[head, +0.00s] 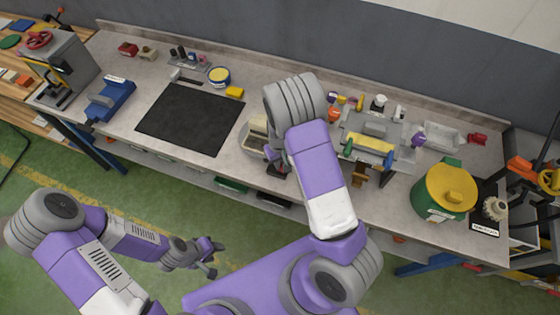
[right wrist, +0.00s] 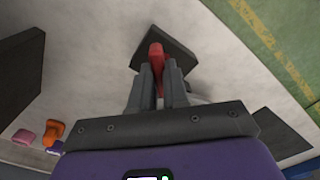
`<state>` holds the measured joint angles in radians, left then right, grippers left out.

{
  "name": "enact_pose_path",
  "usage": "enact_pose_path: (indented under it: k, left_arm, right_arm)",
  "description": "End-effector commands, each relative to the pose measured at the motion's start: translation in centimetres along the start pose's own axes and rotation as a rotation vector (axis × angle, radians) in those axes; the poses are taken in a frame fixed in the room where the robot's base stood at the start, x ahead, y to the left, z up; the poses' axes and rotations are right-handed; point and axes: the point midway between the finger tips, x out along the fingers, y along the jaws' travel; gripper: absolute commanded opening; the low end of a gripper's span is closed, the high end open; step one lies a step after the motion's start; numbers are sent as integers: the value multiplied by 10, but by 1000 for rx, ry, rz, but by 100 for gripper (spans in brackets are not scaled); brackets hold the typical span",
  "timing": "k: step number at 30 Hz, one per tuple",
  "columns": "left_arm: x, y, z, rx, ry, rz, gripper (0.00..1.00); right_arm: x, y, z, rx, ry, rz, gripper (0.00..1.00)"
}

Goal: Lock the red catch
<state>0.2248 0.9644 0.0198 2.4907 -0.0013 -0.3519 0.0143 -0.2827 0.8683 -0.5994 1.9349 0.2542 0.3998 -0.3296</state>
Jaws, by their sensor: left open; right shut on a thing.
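The red catch (right wrist: 155,58) shows in the right wrist view as a short red lever in front of a dark grey plate (right wrist: 178,50). My right gripper (right wrist: 160,75) is shut on it, with one finger on each side. In the head view my right arm hides the catch and most of that gripper. My left gripper (head: 214,258) is open and empty, low over the green floor in front of the bench.
A dark mat (head: 190,118) lies left of the arm. A blue vice (head: 110,100) stands further left. The bench front edge runs close by.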

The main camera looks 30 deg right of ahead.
Motion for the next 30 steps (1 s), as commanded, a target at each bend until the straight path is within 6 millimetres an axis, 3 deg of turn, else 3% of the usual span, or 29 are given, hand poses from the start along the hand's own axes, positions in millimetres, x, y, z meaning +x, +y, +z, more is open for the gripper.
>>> enact_pose_path:
  k: [18,30]
  left_arm:
    - [-6,2,0,0,0,0,43]
    - [-9,3,0,0,0,0,43]
  right_arm:
    - [-1,0,0,542,1,0,0]
    - [-1,0,-1,710,1,0,0]
